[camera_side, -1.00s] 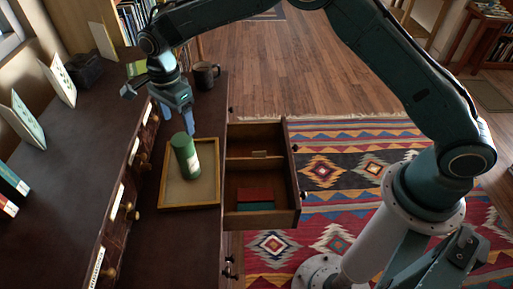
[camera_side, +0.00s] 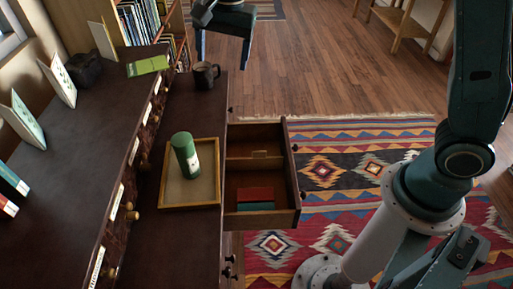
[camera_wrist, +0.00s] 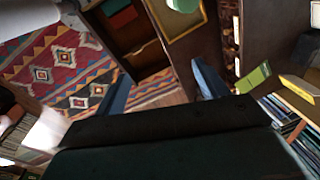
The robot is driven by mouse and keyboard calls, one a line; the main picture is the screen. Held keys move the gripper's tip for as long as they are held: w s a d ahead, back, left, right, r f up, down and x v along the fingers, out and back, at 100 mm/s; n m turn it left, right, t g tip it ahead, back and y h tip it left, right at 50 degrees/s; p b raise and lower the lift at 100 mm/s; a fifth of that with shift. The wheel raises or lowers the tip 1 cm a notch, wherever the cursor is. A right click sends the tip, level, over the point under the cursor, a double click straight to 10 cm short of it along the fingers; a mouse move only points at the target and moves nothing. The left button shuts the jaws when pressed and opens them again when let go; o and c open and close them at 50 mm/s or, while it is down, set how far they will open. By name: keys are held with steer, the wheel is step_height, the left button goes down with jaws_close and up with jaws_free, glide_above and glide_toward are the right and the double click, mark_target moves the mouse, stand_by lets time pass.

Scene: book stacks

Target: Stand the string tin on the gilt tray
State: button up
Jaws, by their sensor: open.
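The string tin (camera_side: 185,155) is a green cylinder with a pale label band. It stands upright on the gilt tray (camera_side: 163,190), a shallow gold-rimmed tray on the dark desk, inside the rim. In the wrist view the tin (camera_wrist: 184,4) is cut off at the top edge, with the tray (camera_wrist: 206,14) around it. My gripper (camera_side: 222,52) is high up at the top of the side view, beyond the mug and well away from the tin. Its blue fingers are apart with nothing between them; the wrist view also shows the open gripper (camera_wrist: 162,92).
An open drawer (camera_side: 293,165) beside the tray holds red and green books (camera_side: 255,197). A dark mug (camera_side: 205,75) stands at the desk's far end. Cards and a green booklet (camera_side: 147,65) sit on the upper shelf. Bare desk lies before the tray.

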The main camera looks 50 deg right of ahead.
steer(key=s+d+r+n+t, duration=0.1)
steer(key=s+d+r+n, duration=0.2)
steer(key=s+d+r, duration=0.3)
steer(key=s+d+f+n+t, duration=0.1)
steer(key=s+d+n, duration=0.2)
steer(key=s, duration=0.8)
steer(key=s+d+f+n+t, duration=0.1)
steer(key=s+d+n, duration=0.2)
steer(key=s, duration=0.8)
steer(key=shift+n+t, duration=0.4)
steer(key=shift+n, duration=0.8)
